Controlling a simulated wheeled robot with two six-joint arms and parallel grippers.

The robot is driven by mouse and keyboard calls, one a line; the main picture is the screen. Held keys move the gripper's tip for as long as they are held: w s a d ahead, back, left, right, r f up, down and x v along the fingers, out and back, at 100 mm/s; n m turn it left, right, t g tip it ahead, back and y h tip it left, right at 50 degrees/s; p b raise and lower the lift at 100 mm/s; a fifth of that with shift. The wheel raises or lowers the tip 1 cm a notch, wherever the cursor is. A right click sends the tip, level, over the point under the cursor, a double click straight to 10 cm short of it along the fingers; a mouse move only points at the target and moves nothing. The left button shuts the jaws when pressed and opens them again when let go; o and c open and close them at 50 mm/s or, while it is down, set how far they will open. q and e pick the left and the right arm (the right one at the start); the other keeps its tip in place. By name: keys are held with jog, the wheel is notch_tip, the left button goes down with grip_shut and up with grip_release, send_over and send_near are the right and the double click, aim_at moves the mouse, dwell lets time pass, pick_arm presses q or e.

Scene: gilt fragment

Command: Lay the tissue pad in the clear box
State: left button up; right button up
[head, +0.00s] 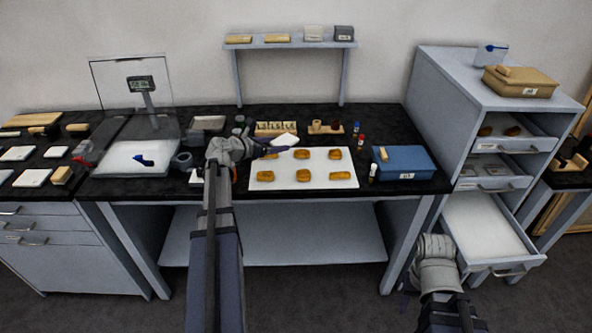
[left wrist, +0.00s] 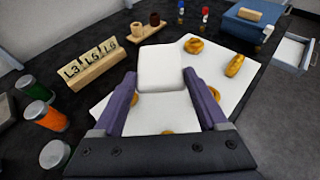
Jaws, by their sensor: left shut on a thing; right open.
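The tissue pad (head: 285,140) is white, flat and squarish. My left gripper (head: 272,152) is shut on it at one edge, above the back left of the white board (head: 316,182). In the left wrist view the pad (left wrist: 161,67) lies between the tips of my purple fingers (left wrist: 160,82). A small see-through container (head: 491,54) with something blue at it stands on top of the grey cabinet; I take it for the clear box, but it is too small to be sure. My right gripper (head: 407,297) is low at the right, before the open drawer, open and empty.
Several golden fragments (head: 303,176) lie on the white board. A card holder (head: 276,129), small vials (head: 361,143) and a blue case (head: 403,162) stand around it. A balance (head: 139,157) with a clear panel is at left. The cabinet's lower drawer (head: 484,226) is open.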

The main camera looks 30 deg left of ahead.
pick_arm(q)
jog(key=b, duration=0.6)
send_over(277, 173)
jog(key=shift+w+f, duration=0.1)
jog(key=shift+f, duration=3)
jog(key=shift+f, duration=0.1)
notch_tip(277, 173, down, 4)
jog(key=b, duration=0.4)
jog(key=shift+r, duration=0.25)
jog(key=shift+f, duration=0.15)
jog(key=o, duration=1.2)
